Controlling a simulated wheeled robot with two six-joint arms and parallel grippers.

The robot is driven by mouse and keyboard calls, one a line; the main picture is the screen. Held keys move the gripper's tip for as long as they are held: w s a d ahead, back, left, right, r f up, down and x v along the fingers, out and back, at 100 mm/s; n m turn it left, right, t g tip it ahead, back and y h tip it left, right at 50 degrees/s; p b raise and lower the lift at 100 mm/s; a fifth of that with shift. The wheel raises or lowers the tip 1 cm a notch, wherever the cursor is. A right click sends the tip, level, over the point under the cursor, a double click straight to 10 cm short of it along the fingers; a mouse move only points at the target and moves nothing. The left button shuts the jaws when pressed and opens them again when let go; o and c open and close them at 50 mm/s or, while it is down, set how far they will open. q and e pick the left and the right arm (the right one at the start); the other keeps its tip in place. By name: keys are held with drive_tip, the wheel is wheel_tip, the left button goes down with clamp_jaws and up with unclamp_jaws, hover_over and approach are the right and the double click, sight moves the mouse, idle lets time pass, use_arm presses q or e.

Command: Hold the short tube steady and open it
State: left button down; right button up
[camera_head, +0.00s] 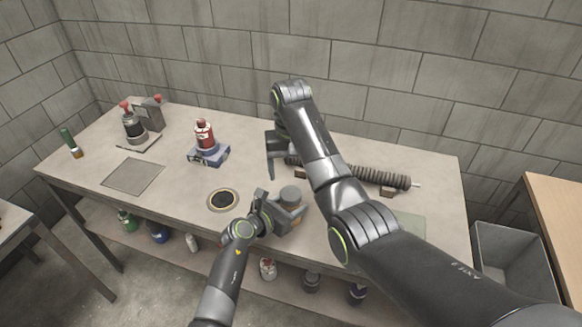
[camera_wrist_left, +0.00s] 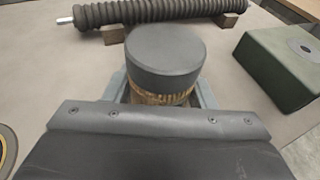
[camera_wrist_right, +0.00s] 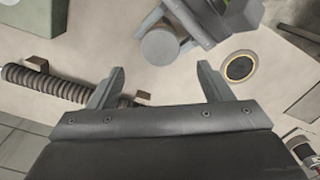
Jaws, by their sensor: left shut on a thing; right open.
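The short tube (camera_head: 290,194) stands upright near the table's front edge. It has a dark grey round cap (camera_wrist_left: 165,55) over a brass-coloured body (camera_wrist_left: 150,97), seen in the left wrist view. My left gripper (camera_head: 283,208) is shut on the body below the cap. My right gripper (camera_head: 272,158) is open and empty, behind the short tube in the head view. In the right wrist view, the tube's cap (camera_wrist_right: 160,46) lies ahead of the open fingers (camera_wrist_right: 160,78), apart from them. The right arm hides part of the table.
A long ribbed tube (camera_head: 382,177) rests on wooden blocks behind. A black disc with a yellow ring (camera_head: 223,200) lies left of the short tube. A red bottle (camera_head: 204,132) stands on a blue base. A green box (camera_wrist_left: 283,68) is at right. The table's front left is fairly clear.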

sight(291, 193)
drive_tip(key=m, duration=0.9)
drive_tip(key=shift+m, duration=0.4)
drive_tip(key=shift+f, duration=0.55)
wheel_tip(291, 193, down, 7)
